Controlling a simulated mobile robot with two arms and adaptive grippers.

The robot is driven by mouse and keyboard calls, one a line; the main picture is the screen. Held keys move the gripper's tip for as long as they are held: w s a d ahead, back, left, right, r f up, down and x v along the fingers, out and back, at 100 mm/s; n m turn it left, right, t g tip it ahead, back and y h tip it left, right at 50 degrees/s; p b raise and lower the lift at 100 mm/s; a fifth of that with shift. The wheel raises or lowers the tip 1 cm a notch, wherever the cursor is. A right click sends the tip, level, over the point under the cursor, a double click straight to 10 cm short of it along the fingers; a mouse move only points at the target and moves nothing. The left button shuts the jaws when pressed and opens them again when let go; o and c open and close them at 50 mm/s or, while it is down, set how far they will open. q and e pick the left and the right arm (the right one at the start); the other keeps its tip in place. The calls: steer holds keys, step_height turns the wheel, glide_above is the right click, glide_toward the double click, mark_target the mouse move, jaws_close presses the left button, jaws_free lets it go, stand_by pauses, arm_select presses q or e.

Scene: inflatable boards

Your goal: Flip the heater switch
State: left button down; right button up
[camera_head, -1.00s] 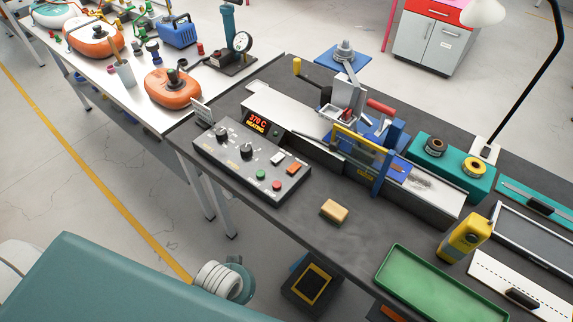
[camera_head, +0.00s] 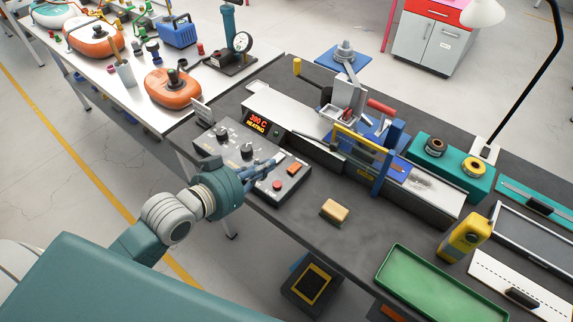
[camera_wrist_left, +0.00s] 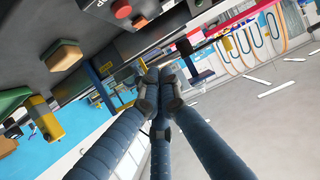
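The grey control panel (camera_head: 262,191) stands on the dark bench, with black knobs, an orange rocker switch (camera_head: 293,169) and a red button (camera_head: 277,185). Its labels are too small to show which control is the heater switch. The lit display (camera_head: 257,122) reads HEATING under a temperature. My left gripper (camera_head: 279,159) reaches over the panel from the left, its fingertips just left of the orange rocker. It hides the green button and the pale switch. In the left wrist view its fingers (camera_wrist_left: 159,88) are drawn together with nothing between them. Contact with the panel cannot be told. My right gripper is not in view.
A tan block (camera_head: 334,211) and a green tray (camera_head: 438,285) lie right of the panel. A machine with a blue frame (camera_head: 386,165) stands behind it. A yellow device (camera_head: 465,238) stands farther right. The bench around the tan block is clear.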

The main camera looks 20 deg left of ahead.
arm_select(q)
steer(key=p, duration=0.2)
glide_above(289, 170)
step_height(289, 170, down, 4)
steer(key=shift+s+r, duration=0.1)
steer(key=f, duration=0.2)
steer(key=shift+s+a+f, duration=0.1)
steer(key=shift+s+f, duration=0.2)
steer(key=shift+s+a+f, duration=0.1)
steer(key=shift+s+f, duration=0.1)
steer(key=shift+f, duration=0.4)
